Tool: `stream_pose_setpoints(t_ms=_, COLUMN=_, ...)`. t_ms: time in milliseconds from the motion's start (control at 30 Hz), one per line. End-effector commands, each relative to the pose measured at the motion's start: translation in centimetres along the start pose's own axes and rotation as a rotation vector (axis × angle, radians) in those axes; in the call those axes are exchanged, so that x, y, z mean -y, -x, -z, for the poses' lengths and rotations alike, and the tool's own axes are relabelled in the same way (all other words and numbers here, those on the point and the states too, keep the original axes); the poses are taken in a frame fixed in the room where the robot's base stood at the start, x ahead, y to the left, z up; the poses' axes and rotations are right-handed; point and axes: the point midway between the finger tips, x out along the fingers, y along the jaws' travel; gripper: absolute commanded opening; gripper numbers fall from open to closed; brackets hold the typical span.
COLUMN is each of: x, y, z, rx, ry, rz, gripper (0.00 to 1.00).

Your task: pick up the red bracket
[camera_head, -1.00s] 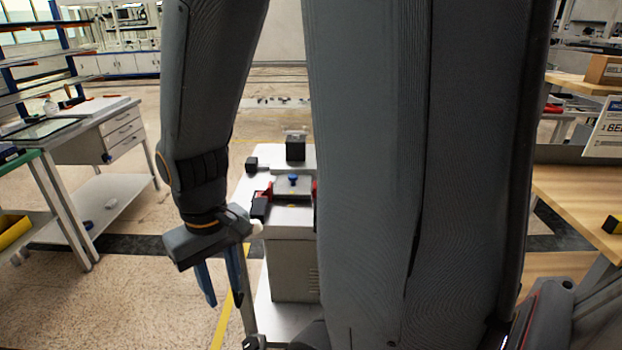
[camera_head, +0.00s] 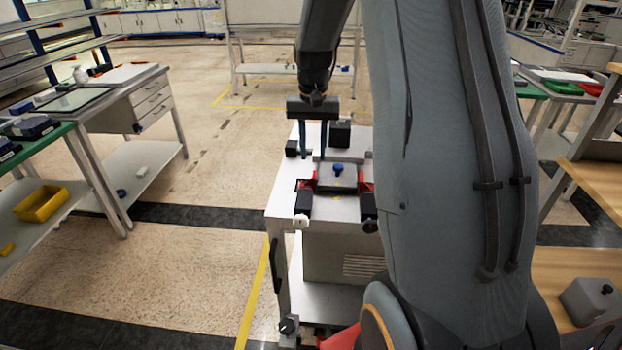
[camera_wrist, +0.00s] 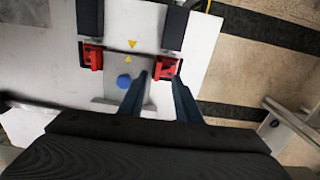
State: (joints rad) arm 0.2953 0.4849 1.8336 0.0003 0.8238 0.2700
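Two red parts flank a grey plate (camera_head: 337,185) with a blue knob on the cart top. One red part (camera_head: 308,184) is on the plate's left in the head view; the other (camera_head: 366,187) is on its right. I cannot tell which is the red bracket. In the wrist view they show at the right (camera_wrist: 168,68) and left (camera_wrist: 92,57). My gripper (camera_head: 314,153) is open and empty, fingers pointing down, above the first red part. In the wrist view the fingertips (camera_wrist: 160,78) appear either side of its near end. The height gap is unclear.
Black blocks (camera_head: 368,204) adjoin the red parts, and more black blocks (camera_head: 340,133) stand at the cart's back. A workbench (camera_head: 130,90) stands left, with a yellow bin (camera_head: 42,203) on a lower shelf. Wooden benches (camera_head: 580,280) are right. Floor left of the cart is clear.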

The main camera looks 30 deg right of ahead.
Motion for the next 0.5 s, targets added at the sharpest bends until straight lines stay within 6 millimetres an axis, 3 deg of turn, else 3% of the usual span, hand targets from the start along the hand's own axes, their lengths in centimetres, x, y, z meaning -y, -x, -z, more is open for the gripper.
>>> stream_pose_setpoints(t_ms=133, x=-0.5, y=-0.3, z=1.5, rx=0.001, ry=-0.032, rz=-0.001, gripper=0.3)
stream_pose_setpoints(t_ms=500, x=-0.2, y=-4.1, z=1.1, rx=0.004, ry=-0.028, rz=-0.001, gripper=0.3)
